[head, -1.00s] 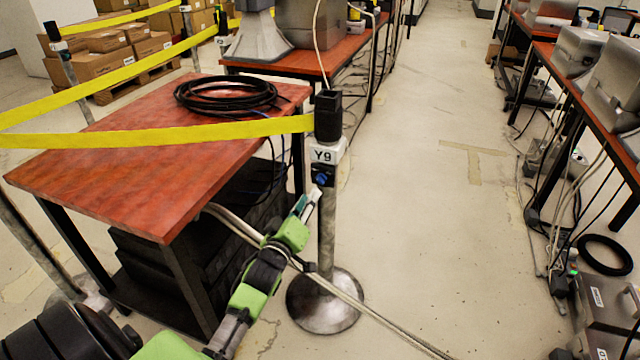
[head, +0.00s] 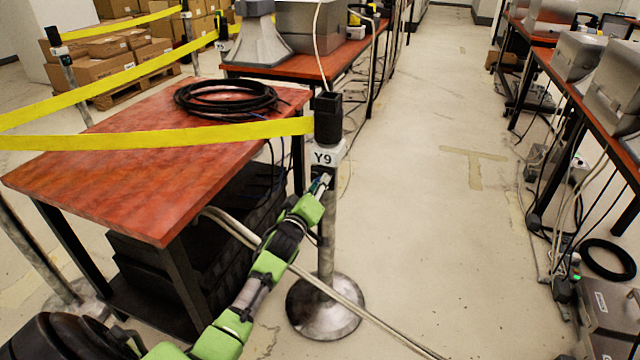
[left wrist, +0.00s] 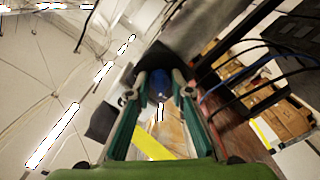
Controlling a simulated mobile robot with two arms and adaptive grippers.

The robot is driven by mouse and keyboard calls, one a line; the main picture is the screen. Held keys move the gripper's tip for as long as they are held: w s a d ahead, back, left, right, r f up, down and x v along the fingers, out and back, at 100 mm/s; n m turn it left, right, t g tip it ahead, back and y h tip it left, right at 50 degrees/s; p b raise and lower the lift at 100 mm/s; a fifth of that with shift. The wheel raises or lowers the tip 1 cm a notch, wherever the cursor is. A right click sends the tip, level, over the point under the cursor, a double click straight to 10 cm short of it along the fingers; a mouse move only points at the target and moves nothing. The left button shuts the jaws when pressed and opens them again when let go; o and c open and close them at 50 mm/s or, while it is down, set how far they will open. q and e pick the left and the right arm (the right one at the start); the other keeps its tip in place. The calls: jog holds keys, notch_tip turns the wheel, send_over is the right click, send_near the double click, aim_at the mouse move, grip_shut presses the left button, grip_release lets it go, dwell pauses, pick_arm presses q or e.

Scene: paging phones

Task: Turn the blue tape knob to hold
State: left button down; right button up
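The blue tape knob shows in the left wrist view (left wrist: 158,83), between the two fingers of my left gripper (left wrist: 160,90). The fingers stand apart, one on each side of the knob; I cannot tell whether they touch it. In the head view, my left gripper (head: 322,184) is at the post (head: 327,240), just below the white Y9 label (head: 324,158). There the gripper mostly hides the knob. The knob's setting cannot be read. My right gripper is not in view.
Yellow tape (head: 160,136) runs left from the post top over a red-brown table (head: 110,165) with a coiled black cable (head: 228,97). Pale pipes (head: 350,300) cross the floor near the round post base (head: 325,318).

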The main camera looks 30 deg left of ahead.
pick_arm(q)
jog(key=shift+m, duration=0.3)
jog(key=m+p, duration=0.2)
jog(key=m, duration=0.3)
jog(key=m+p, duration=0.1)
jog(key=m, duration=0.4)
jog(key=shift+m, duration=0.4)
jog(key=m, duration=0.2)
jog(key=shift+m, duration=0.4)
jog(key=m, duration=0.2)
jog(key=shift+m, duration=1)
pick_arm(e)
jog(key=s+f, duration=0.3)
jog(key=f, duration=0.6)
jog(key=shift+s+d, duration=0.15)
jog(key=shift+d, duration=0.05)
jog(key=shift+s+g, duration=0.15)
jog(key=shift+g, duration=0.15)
